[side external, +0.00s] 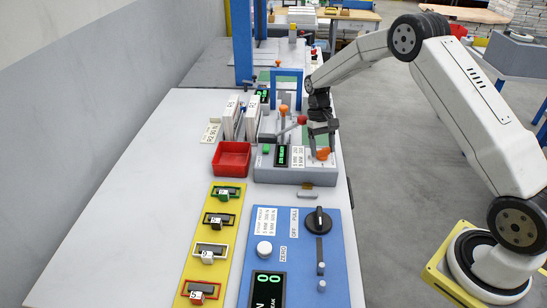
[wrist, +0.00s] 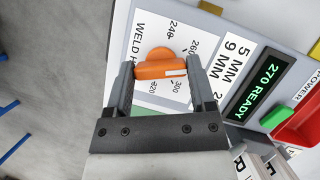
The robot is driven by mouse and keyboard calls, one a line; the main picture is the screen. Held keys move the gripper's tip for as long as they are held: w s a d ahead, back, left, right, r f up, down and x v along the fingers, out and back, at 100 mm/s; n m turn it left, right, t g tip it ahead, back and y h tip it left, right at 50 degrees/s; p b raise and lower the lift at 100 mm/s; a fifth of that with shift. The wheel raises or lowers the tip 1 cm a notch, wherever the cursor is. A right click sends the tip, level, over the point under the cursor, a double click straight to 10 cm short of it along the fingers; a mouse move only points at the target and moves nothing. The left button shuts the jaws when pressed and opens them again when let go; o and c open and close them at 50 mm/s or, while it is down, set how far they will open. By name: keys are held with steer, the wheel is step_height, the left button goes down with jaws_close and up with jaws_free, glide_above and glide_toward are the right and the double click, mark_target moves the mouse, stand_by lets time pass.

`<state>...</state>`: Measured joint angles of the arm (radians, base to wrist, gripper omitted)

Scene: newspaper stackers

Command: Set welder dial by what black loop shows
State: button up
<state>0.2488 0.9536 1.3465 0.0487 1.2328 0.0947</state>
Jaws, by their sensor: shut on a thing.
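The grey welder (side external: 285,174) stands at the middle of the table, with a green-lit display (wrist: 258,92) reading 270 READY. Its orange dial knob (wrist: 160,66) sits on a white scale with marks including 240, 260, 300 and 320. It also shows in the side view (side external: 323,155). My gripper (wrist: 163,72) is shut on this knob, one finger at each end, and shows from the side (side external: 321,135). The black loop (side external: 218,220) lies on the yellow strip (side external: 228,251), between the green and white loops; my gripper is well away from it.
A red tray (side external: 232,158) is left of the welder. White upright blocks (side external: 240,120) stand behind it. The table's left side is clear.

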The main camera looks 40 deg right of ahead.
steer(key=n+h, duration=0.1)
steer(key=n, duration=0.3)
steer(key=shift+h, duration=0.3)
stand_by(0.3)
steer(key=o, duration=1.2)
steer(key=shift+w+r, duration=0.1)
steer(key=shift+r, duration=0.05)
steer(key=v, duration=0.7)
steer(key=shift+w+r, duration=0.2)
steer(key=shift+r, duration=0.1)
steer(key=shift+s+a, duration=0.1)
steer(key=shift+a, duration=0.05)
